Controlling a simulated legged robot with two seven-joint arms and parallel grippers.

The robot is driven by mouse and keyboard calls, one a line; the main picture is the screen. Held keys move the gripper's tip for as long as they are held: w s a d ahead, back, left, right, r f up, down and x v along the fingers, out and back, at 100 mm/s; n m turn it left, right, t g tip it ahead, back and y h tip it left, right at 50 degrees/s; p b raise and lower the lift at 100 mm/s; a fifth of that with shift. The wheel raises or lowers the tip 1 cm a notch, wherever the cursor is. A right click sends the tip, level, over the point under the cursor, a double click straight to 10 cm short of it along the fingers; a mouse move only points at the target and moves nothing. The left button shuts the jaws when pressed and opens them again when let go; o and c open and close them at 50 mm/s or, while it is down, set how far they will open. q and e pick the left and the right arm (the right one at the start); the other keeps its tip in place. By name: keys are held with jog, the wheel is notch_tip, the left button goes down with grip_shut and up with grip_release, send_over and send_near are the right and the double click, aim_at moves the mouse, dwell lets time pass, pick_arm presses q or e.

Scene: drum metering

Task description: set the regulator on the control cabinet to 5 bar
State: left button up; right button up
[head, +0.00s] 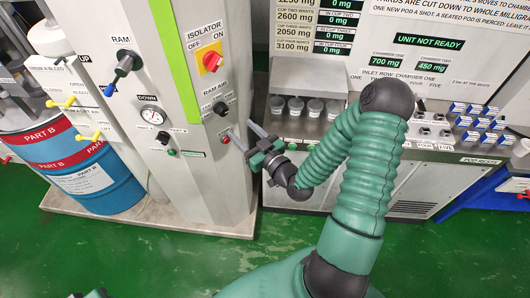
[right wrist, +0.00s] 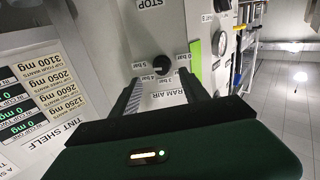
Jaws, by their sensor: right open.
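The control cabinet (head: 165,60) stands left of centre in the head view. Its regulator is a black round knob (head: 221,108) under the RAM AIR label. In the right wrist view, seen upside down, the knob (right wrist: 163,66) has bar marks around it; its pointer setting is too small to read. My right gripper (head: 243,132) is open and empty, right of and below the knob, by the cabinet's edge. In the wrist view the knob appears between the open fingers (right wrist: 166,80), beyond their tips. Only a dark green sliver, perhaps my left gripper (head: 95,294), shows at the bottom edge.
A red isolator switch (head: 211,61) sits above the knob, and a red button (head: 225,139) below it. A black ram lever (head: 124,65) and a gauge (head: 152,116) are left. A bench with several cups (head: 295,106) stands right. The green floor (head: 150,255) in front is clear.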

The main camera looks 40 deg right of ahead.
jog(key=s+a+p, duration=0.1)
jog(key=s+p, duration=0.5)
jog(key=s, duration=0.4)
jog(key=shift+s+r+p, duration=0.15)
jog(key=shift+s+p, duration=0.05)
jog(key=shift+p, duration=0.2)
jog(key=shift+a, duration=0.1)
